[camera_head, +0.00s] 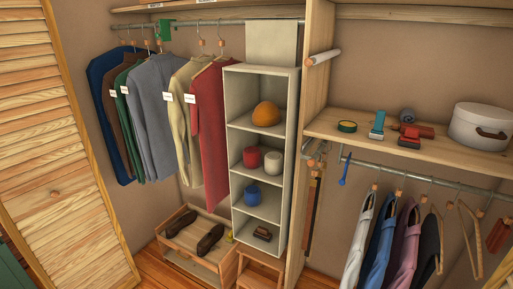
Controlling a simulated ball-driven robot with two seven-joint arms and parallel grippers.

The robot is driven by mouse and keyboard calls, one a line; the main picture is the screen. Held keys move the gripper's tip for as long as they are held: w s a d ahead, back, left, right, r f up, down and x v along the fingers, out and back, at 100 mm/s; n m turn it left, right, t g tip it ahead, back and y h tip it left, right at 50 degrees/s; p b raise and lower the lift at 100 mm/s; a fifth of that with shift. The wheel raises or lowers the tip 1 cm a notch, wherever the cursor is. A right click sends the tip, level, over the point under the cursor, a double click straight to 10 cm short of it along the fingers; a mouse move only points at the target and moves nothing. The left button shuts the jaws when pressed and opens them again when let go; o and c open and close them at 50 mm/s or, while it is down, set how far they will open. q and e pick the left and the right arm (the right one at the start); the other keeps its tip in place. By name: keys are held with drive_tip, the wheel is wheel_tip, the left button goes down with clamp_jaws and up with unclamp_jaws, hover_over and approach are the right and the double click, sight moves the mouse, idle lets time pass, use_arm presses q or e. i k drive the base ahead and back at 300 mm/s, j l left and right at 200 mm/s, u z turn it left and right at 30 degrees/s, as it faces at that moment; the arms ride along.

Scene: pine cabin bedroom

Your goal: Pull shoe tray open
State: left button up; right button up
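The shoe tray (188,244) is a light wooden tray low on the closet floor, below the hanging clothes. A pair of dark brown shoes (201,239) lies on it, side by side, with a small yellow item (229,236) near its right side. It sits in a low wooden frame, whose lower front is cut off by the picture's bottom edge. I cannot tell how far the tray is pulled out. Neither of my grippers shows in the head view.
A louvred door (57,190) stands at the left. A white hanging organizer (237,215) is right of the tray, above a wooden stool (262,262). A red garment (212,130) hangs above the tray. A wooden divider (311,110) stands farther right.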

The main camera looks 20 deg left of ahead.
sight(185, 242)
drive_tip(key=i+j, duration=0.2)
drive_tip(key=j, duration=0.2)
drive_tip(key=i+j, duration=0.15)
drive_tip(key=j, duration=0.25)
drive_tip(key=i+j, duration=0.2)
drive_tip(key=j, duration=0.2)
drive_tip(key=i+j, duration=0.2)
drive_tip(key=j, duration=0.2)
drive_tip(key=i+j, duration=0.15)
drive_tip(key=j, duration=0.3)
drive_tip(key=i+j, duration=0.2)
drive_tip(key=j, duration=0.2)
drive_tip(key=i+j, duration=0.2)
drive_tip(key=j, duration=0.2)
drive_tip(key=i+j, duration=0.15)
drive_tip(key=j, duration=0.25)
